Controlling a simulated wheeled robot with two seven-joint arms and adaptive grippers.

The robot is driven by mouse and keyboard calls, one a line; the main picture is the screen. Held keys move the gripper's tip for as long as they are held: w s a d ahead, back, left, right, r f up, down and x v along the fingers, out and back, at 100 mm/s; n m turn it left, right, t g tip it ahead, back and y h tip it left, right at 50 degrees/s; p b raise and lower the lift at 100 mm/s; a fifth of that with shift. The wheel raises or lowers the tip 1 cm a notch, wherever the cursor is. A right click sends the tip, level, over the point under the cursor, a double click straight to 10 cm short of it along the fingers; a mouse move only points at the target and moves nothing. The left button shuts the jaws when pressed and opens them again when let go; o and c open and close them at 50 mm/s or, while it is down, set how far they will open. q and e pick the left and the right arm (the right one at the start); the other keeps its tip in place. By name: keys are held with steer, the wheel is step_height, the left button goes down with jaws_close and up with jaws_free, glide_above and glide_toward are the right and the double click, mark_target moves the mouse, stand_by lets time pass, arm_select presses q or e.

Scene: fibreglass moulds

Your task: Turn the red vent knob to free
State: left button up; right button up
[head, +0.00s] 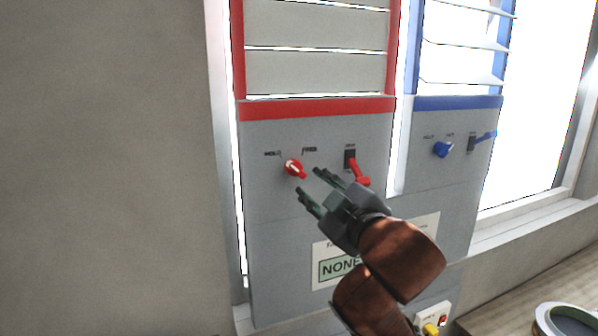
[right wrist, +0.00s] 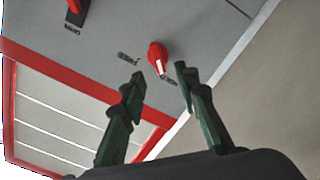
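The red vent knob (head: 294,168) is on the grey panel below the red-framed louvres, under the HOLD and FREE labels. Its white mark points up and left, towards HOLD, in the head view. My right gripper (head: 312,184) is open just below and right of the knob, apart from it as far as I can tell. In the right wrist view the knob (right wrist: 158,56) shows between and beyond the two green fingertips (right wrist: 158,76), with nothing held. My left gripper is not in view.
A red lever (head: 359,172) in a dark slot is right of the knob, close to my gripper. A blue knob (head: 442,149) and blue lever (head: 484,138) are on the neighbouring panel. A sign reading NONE (head: 338,268) is partly hidden by my arm. Bare wall (head: 110,160) lies left.

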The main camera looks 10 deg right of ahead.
mark_target(297, 171)
steer(key=w, duration=0.2)
steer(key=w+a+p, duration=0.1)
steer(key=w, duration=0.1)
steer(key=w+p, duration=0.1)
steer(key=w, duration=0.1)
steer(key=shift+w+a+r, duration=0.1)
steer(key=shift+a+r, duration=0.05)
steer(key=shift+r, duration=0.15)
steer(key=shift+w+a+f, duration=0.1)
steer(key=shift+w+a, duration=0.05)
steer(key=shift+w, duration=0.5)
steer(key=shift+c, duration=0.4)
jaws_close()
